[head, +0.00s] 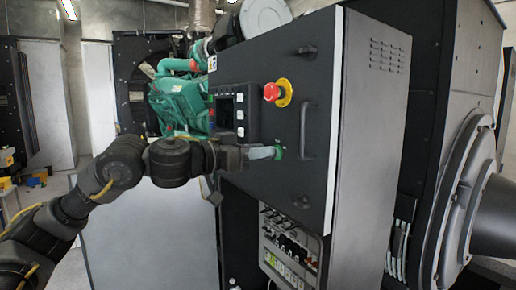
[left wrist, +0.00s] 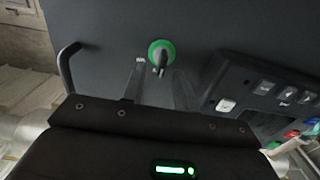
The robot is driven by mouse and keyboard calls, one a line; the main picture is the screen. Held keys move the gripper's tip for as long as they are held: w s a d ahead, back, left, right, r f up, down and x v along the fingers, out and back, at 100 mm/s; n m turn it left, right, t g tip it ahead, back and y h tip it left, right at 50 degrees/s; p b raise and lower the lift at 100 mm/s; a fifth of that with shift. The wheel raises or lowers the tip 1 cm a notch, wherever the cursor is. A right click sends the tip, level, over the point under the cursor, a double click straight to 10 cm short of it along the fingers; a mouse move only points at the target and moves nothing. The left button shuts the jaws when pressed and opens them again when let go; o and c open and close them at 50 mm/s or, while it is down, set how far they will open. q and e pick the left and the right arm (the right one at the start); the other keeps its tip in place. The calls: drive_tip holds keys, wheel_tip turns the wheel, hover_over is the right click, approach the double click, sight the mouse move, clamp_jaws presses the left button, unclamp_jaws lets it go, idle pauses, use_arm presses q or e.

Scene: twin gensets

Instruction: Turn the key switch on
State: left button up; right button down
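The key switch (head: 279,152) has a green round collar on the dark front door of the control cabinet. In the left wrist view its green ring (left wrist: 168,44) shows with a dark key (left wrist: 159,67) standing out from it. My left gripper (head: 270,153) reaches in from the left with its fingertips close to the switch. In the left wrist view, the left gripper's fingers (left wrist: 160,70) are apart, one on each side of the key. I cannot tell whether either finger touches it. My right gripper is in neither view.
A red emergency button (head: 271,92) on a yellow plate sits above the switch. A door handle (head: 306,131) stands out to the right. A display panel (head: 234,113) with buttons lies to the upper left. Breakers (head: 290,246) sit below the door.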

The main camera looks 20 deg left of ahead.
use_arm(q)
drive_tip(key=shift+c, duration=0.4)
clamp_jaws()
drive_tip(key=shift+m, duration=0.3)
drive_tip(key=m+b, duration=0.1)
drive_tip(key=m, duration=0.2)
drive_tip(key=m+b, duration=0.1)
drive_tip(key=m, duration=0.3)
drive_tip(key=m+b, duration=0.1)
drive_tip(key=m, duration=0.3)
drive_tip(key=shift+s+d+f+b, duration=0.3)
drive_tip(key=shift+s+d, duration=0.05)
drive_tip(key=shift+d, duration=0.05)
drive_tip(key=shift+m, duration=0.3)
drive_tip(key=shift+o, duration=0.4)
unclamp_jaws()
